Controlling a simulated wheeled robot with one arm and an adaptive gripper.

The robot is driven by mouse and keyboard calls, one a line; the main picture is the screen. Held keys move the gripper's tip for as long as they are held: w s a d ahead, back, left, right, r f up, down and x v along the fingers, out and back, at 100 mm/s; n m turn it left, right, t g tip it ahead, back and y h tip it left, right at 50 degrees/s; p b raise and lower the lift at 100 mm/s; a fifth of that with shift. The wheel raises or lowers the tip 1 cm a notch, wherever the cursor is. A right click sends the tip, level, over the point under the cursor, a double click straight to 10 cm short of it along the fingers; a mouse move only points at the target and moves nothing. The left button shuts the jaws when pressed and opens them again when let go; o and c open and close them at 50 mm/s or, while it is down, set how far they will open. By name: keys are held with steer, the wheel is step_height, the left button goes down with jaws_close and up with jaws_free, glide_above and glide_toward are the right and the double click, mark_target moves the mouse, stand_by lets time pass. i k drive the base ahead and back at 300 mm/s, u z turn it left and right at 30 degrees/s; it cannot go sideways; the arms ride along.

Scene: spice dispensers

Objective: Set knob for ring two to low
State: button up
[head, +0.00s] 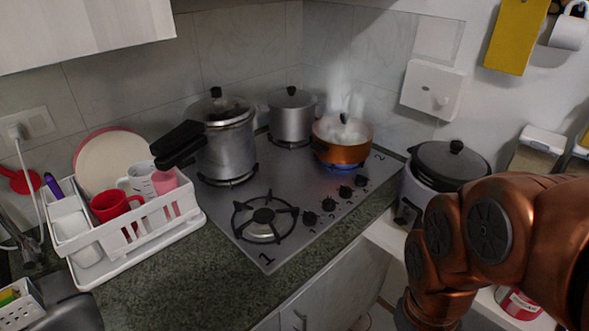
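The steel gas hob (221,213) stands in the corner of the counter. A "1" is printed at its near corner and a "2" at its far right corner. A row of several black knobs runs along its right edge, from the near knob (309,218) to the far knob (361,180). Their pointer settings are too small to read. A steaming copper pot (343,152) sits on the ring beside the "2", with a blue flame (338,165) under it. My copper-coloured arm is at the right, apart from the hob. My gripper is out of frame.
A pressure cooker (226,150) and a lidded steel pot (291,120) stand on the back rings. The near ring (265,217) is empty. A white dish rack (126,235) is left of the hob. A black-lidded cooker (450,164) stands right, near my arm.

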mark_target(329, 205)
steer(key=z, duration=0.05)
steer(key=k, duration=0.45)
steer(key=u, duration=0.85)
steer(key=i, duration=0.75)
steer(key=z, duration=0.05)
